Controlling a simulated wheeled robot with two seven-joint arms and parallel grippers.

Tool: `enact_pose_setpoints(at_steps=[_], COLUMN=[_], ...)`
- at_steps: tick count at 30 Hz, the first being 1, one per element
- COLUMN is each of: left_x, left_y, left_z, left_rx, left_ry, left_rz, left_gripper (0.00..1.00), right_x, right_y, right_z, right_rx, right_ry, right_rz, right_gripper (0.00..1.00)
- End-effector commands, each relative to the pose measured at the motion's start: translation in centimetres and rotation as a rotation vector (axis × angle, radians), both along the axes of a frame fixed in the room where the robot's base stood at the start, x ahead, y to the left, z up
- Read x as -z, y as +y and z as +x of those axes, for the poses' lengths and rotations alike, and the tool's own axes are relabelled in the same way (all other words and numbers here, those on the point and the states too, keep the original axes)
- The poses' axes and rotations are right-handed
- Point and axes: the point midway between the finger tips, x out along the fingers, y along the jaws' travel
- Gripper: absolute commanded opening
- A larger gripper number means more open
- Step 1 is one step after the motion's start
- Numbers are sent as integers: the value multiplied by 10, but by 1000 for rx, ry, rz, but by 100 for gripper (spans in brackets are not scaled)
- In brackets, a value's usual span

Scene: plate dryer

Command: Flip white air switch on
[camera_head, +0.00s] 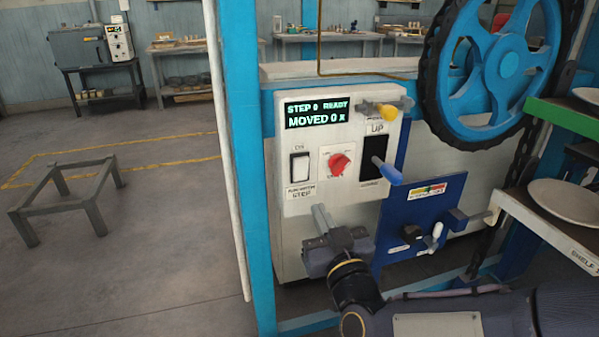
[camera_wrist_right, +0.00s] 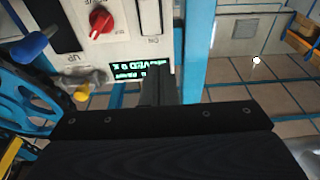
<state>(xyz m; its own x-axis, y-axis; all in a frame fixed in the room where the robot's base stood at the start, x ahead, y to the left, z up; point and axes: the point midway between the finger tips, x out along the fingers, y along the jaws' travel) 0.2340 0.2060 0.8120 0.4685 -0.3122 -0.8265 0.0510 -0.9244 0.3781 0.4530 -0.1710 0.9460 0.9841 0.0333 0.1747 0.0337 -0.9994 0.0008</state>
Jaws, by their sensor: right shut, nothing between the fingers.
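The white air switch (camera_head: 300,169) is a rocker in a dark frame on the light control panel (camera_head: 334,197), with "ON" printed above it. It also shows upside down in the right wrist view (camera_wrist_right: 150,16). My right gripper (camera_head: 320,212) is shut and empty, its fingers pointing up at the panel just below and right of the switch label. In the wrist view the closed fingers (camera_wrist_right: 158,84) overlap the display; I cannot tell if they touch the panel. My left gripper is not in view.
A display (camera_head: 319,111) reads "STEP 0 READY, MOVED 0". A red knob (camera_head: 340,163) and a blue-handled lever (camera_head: 388,173) sit right of the switch, with a yellow-tipped handle (camera_head: 386,111) above. A blue post (camera_head: 247,170) stands at left. Shelves with plates (camera_head: 566,201) are at right.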

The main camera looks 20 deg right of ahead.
Motion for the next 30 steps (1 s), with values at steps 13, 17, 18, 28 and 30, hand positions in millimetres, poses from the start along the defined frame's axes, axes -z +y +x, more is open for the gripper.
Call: enact_pose_setpoints(at_steps=[13,17,18,28,30], left_x=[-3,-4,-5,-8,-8], left_y=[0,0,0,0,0], left_z=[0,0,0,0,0], left_rx=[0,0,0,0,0], left_ry=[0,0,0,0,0], left_rz=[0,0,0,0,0], left_gripper=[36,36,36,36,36], right_x=[-10,-15,-16,-24,-24], right_y=[2,3,3,4,4], right_z=[60,87,95,135,137], right_rx=[0,1,1,0,0], right_ry=[1,2,2,1,1], right_rz=[0,1,0,1,1], right_gripper=[0,0,0,0,0])
